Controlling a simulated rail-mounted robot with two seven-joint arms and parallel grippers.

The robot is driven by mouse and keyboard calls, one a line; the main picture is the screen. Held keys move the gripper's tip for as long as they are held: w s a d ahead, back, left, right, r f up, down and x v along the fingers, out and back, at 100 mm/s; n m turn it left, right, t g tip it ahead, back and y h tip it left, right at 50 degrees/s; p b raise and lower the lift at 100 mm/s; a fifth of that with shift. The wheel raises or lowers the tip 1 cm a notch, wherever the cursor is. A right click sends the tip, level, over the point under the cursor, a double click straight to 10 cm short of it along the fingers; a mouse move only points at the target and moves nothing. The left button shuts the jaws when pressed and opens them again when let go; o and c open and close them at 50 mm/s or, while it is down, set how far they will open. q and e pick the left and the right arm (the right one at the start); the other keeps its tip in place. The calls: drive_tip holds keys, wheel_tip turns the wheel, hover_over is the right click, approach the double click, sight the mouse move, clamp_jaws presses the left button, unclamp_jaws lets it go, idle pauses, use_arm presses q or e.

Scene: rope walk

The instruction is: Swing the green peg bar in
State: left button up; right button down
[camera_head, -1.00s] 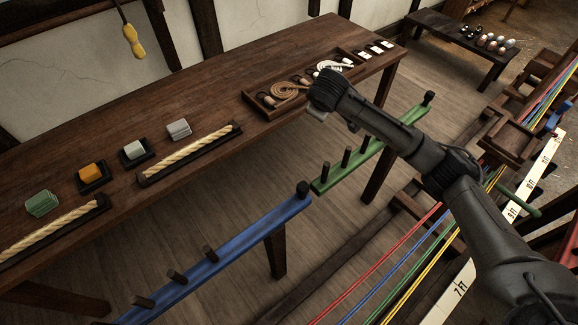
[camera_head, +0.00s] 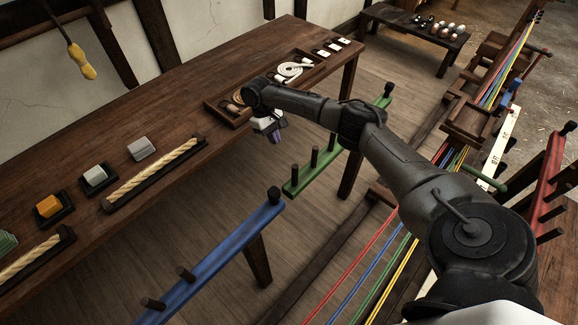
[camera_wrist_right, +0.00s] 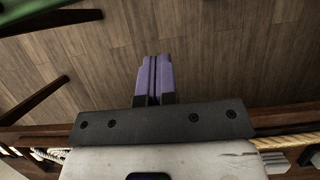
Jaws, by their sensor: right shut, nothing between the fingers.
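The green peg bar (camera_head: 318,172) carries upright dark pegs and runs from the end of the blue peg bar (camera_head: 228,252) up to the right, in front of the dark table. My right gripper (camera_head: 277,136) is at the table's front edge, left of the green bar and apart from it. Its purple fingers are shut and empty; they also show in the right wrist view (camera_wrist_right: 153,82). A green bar (camera_wrist_right: 38,10), seemingly the same one, crosses that view's top left corner. My right forearm passes close to the green bar's far part. My left gripper is not in view.
The long table (camera_head: 165,107) holds rope samples, small coloured blocks and a tray with coiled ropes (camera_head: 291,71). Coloured strands (camera_head: 365,262) run along the right, beneath my arm. A red peg bar (camera_head: 548,185) stands at the far right.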

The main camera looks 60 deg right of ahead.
drive_tip(key=s+a+f, duration=0.1)
drive_tip(key=s+f, duration=0.6)
drive_tip(key=f, duration=0.2)
drive_tip(key=shift+s+a+f, duration=0.15)
drive_tip(key=shift+s+a, duration=0.1)
drive_tip(key=shift+a, duration=0.15)
idle(0.5)
